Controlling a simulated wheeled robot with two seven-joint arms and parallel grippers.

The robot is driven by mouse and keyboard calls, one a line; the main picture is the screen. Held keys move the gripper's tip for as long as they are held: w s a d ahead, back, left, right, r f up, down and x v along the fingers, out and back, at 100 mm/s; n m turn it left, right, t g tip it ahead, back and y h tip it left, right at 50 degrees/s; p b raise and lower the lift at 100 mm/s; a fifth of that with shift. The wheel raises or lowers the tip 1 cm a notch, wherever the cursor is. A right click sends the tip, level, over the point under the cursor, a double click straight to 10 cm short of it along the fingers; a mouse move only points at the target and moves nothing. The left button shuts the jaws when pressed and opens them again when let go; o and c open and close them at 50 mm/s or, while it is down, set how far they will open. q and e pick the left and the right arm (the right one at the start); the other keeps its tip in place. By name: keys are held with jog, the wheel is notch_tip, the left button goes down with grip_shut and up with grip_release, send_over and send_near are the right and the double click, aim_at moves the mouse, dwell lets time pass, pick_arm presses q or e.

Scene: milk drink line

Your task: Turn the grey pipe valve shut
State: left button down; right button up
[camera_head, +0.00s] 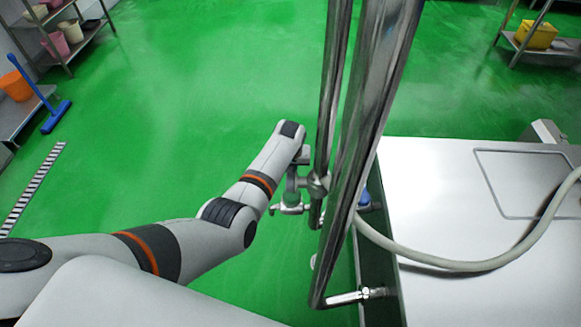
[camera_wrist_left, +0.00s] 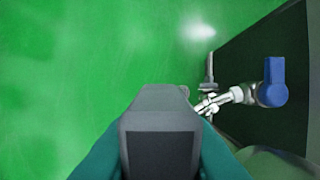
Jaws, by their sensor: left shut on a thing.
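The grey pipe valve (camera_head: 318,185) is a small metal fitting on the upright steel pipes in the head view. My left gripper (camera_head: 291,207) reaches it from the left and is shut on it; the pipes hide part of the contact. In the left wrist view, small grey metal parts of the valve (camera_wrist_left: 209,88) show just beyond the dark gripper housing, which hides the rest. I cannot tell the exact angle of the valve's handle. My right gripper is not in view.
Two thick steel pipes (camera_head: 368,110) stand right beside my left gripper. A blue valve handle (camera_wrist_left: 274,82) is close to its right. A steel machine top (camera_head: 440,200) with a grey hose (camera_head: 470,266) fills the right. Green floor (camera_head: 200,100) is clear behind the arm.

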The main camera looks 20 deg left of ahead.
pick_arm(q)
jog(key=shift+f+g+h+b, duration=0.3)
jog(key=shift+f+g+b, duration=0.6)
jog(key=shift+b, duration=0.5)
jog(key=shift+s+r+g, duration=0.1)
jog(key=shift+g, duration=0.2)
jog(key=shift+s+b, duration=0.1)
jog(key=shift+b, duration=0.2)
jog(key=c, duration=1.3)
grip_release()
jog(key=shift+r, duration=0.3)
notch_tip(320, 180, up, 11)
jog(key=shift+r+p, duration=0.2)
jog(key=shift+p, duration=0.75)
